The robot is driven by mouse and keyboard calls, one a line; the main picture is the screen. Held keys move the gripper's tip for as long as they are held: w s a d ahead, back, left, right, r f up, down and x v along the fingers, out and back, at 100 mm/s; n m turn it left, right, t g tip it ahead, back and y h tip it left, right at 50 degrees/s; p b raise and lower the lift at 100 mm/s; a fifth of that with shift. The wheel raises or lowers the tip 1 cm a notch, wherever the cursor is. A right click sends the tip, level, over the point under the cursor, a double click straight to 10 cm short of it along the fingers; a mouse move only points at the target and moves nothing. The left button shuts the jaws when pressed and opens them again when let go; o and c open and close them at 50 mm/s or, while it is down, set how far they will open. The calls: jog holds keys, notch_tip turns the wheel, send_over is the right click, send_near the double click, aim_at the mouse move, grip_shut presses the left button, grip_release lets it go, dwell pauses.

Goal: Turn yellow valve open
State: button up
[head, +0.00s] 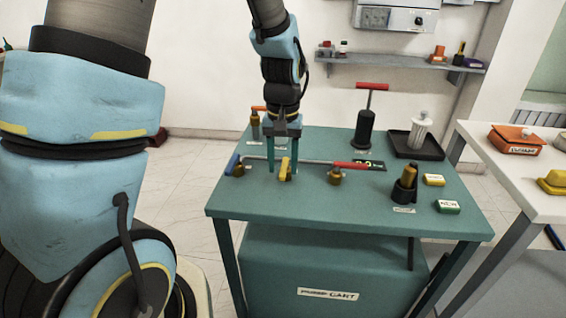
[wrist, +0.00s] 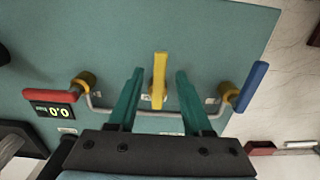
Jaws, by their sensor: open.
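The yellow valve handle (head: 285,168) stands on the green pump cart top (head: 260,205), between a blue-handled valve (head: 235,165) and a red-handled valve (head: 345,168). In the wrist view the yellow handle (wrist: 159,78) points away from my gripper, square to the grey pipe. My gripper (wrist: 155,75) is open. Its two green fingers lie one on each side of the yellow handle, with a gap on both sides. In the head view my gripper (head: 282,175) points down over the valve. Whether the fingertips reach the handle's height is hard to tell.
The grey pipe (wrist: 150,114) joins the three valves. A digital display reading 0.0 (wrist: 52,110) sits by the red handle (wrist: 48,95); the blue handle (wrist: 254,86) is opposite. A red-handled pump (head: 366,125) and a black tray (head: 425,152) stand farther back.

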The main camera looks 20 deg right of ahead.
aim_at(282, 169)
jog(key=shift+r, duration=0.1)
notch_tip(282, 169, up, 11)
jog(key=b, duration=0.1)
jog(key=shift+f, duration=0.2)
dwell(0.4)
jog(key=a+f+n, duration=0.2)
jog(key=a+f, duration=0.1)
jog(key=a, duration=0.9)
jog(key=s+a+f+n+t, duration=0.1)
jog(key=a+f, duration=0.3)
jog(key=a, duration=0.8)
jog(key=shift+s+n+t, duration=0.25)
jog(key=shift+n+t, duration=0.05)
jog(key=shift+n, duration=0.2)
jog(key=shift+f, duration=0.1)
jog(key=shift+c, duration=0.3)
